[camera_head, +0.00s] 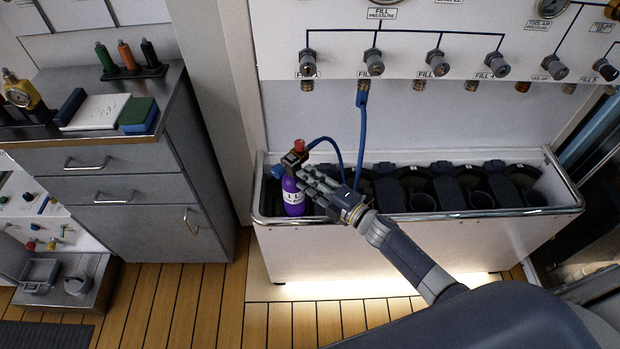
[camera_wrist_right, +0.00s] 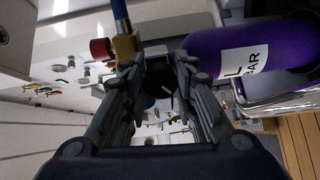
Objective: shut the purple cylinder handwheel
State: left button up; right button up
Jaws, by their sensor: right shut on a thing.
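The purple cylinder (camera_head: 293,197) stands upright in the left end of the white rack, with a white label on its side. It also shows large in the right wrist view (camera_wrist_right: 225,45). Its valve has a red cap (camera_head: 299,145), a blue knob on the left and a blue hose. My right gripper (camera_head: 304,176) reaches the valve from the right. In the wrist view its fingers close around the dark round handwheel (camera_wrist_right: 163,80), which has a pale line on its face. The fingers partly hide the handwheel's sides. My left gripper is not in view.
The white rack (camera_head: 400,245) has several empty dark slots to the right. A fill panel (camera_head: 440,25) with several grey knobs is above; a blue hose (camera_head: 361,125) hangs from it. A grey cabinet (camera_head: 130,190) stands at left, with clear wooden floor in front.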

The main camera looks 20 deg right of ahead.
jog(key=m, duration=0.6)
jog(key=shift+f+p, duration=0.15)
jog(key=shift+p, duration=0.2)
jog(key=m, duration=0.6)
jog(key=shift+f+y, duration=0.1)
jog(key=shift+y, duration=0.2)
jog(key=shift+c, duration=0.2)
jog(key=m, duration=0.4)
jog(key=m+b, duration=0.1)
jog(key=m, duration=0.8)
jog(key=shift+s+a+m+b, duration=0.15)
jog(key=shift+a+m+b, duration=0.15)
jog(key=shift+b, duration=0.1)
jog(key=o, duration=1.1)
jog(key=v, duration=1.2)
jog(key=shift+f, duration=0.1)
